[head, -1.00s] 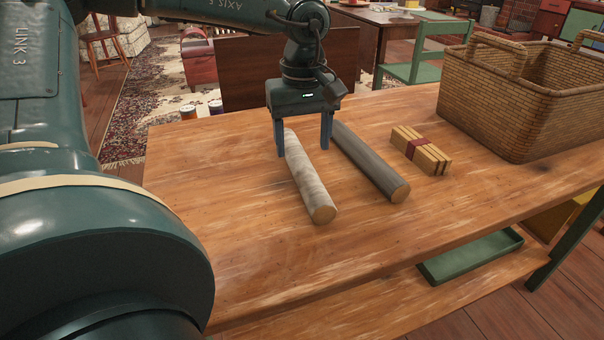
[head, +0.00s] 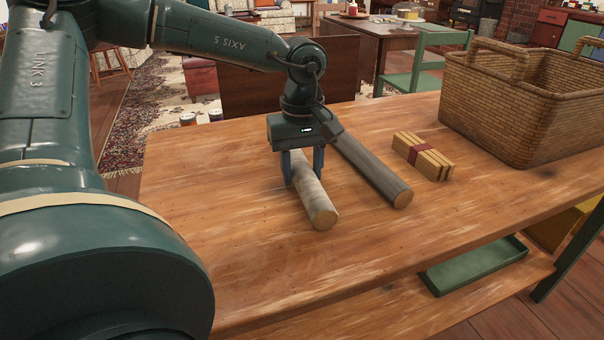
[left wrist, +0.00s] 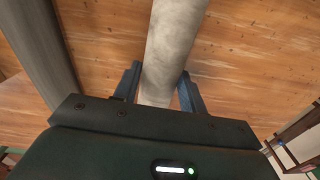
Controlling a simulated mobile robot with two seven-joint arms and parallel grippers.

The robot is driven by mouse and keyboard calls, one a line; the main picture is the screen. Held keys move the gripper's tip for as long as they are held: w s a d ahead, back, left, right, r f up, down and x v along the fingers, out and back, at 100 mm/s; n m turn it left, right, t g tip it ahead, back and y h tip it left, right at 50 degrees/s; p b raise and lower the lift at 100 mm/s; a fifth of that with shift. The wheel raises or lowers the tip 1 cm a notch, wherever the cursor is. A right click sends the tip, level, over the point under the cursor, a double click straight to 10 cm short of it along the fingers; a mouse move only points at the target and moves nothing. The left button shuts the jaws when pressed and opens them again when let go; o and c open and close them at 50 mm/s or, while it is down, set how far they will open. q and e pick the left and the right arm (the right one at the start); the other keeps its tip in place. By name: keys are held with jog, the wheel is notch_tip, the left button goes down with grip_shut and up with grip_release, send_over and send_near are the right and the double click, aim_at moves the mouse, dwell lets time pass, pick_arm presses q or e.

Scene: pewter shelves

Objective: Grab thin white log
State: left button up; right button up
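The thin white log (head: 315,201), pale with a light brown cut end, lies on the wooden table, its near end toward the front. My left gripper (head: 303,178) points down over its far part, one finger on each side, and is shut on it. In the left wrist view the white log (left wrist: 170,45) runs between the two fingers, which seem to touch its sides. The far end is partly hidden by the gripper. My right gripper is not in view.
A darker grey log (head: 375,174) lies close to the right of the white one. A strapped bundle of wooden sticks (head: 423,156) and a large wicker basket (head: 525,110) stand further right. The table's (head: 220,230) front and left are clear.

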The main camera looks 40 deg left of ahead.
pick_arm(q)
jog(key=c, duration=0.7)
